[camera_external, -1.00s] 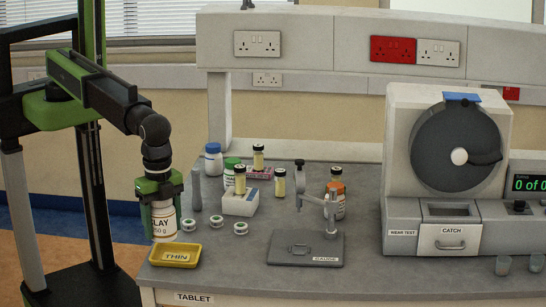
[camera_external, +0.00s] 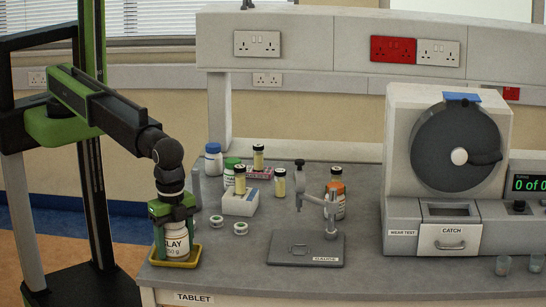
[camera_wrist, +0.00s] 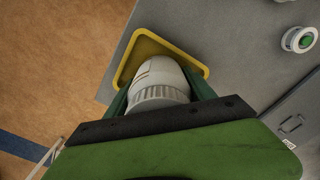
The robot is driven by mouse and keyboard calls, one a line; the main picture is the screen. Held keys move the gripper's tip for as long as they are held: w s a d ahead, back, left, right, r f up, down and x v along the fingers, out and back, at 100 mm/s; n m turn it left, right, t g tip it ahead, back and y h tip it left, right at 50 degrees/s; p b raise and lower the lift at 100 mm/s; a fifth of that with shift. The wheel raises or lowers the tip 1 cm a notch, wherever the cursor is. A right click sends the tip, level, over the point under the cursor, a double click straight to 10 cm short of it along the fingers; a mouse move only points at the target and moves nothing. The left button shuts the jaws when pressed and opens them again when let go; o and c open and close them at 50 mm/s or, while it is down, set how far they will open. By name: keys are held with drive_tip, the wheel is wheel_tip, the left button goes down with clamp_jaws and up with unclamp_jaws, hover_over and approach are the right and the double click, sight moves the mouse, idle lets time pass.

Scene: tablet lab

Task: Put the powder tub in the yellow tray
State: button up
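The powder tub (camera_external: 174,244) is white, with a label reading "CLAY" and "50 g" in part. It stands upright over the yellow tray (camera_external: 193,261) at the bench's front left corner. It looks low in the tray, but I cannot tell whether its base touches the floor. My gripper (camera_external: 174,222) comes down from above with its green fingers on both sides of the tub, shut on it. In the wrist view the tub (camera_wrist: 158,82) sits between the fingers, with the yellow tray (camera_wrist: 131,62) around its far end. The tray's "THIN" label is hidden.
A gauge stand (camera_external: 306,249) is further right. The bench's front and left edges are close to the tray.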

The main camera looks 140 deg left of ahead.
drive_tip(key=shift+o, duration=0.9)
drive_tip(key=shift+r, duration=0.15)
wheel_tip(320, 180, up, 12)
drive_tip(key=p, duration=1.2)
drive_tip(key=shift+r+p, duration=0.15)
drive_tip(key=shift+p, duration=0.15)
drive_tip(key=shift+s, duration=0.2)
drive_tip(key=s+a, duration=0.2)
drive_tip(key=s, duration=1.2)
drive_tip(key=s+a, duration=0.3)
drive_tip(key=s, duration=1.2)
drive_tip(key=shift+s+f, duration=0.1)
drive_tip(key=shift+f, duration=0.1)
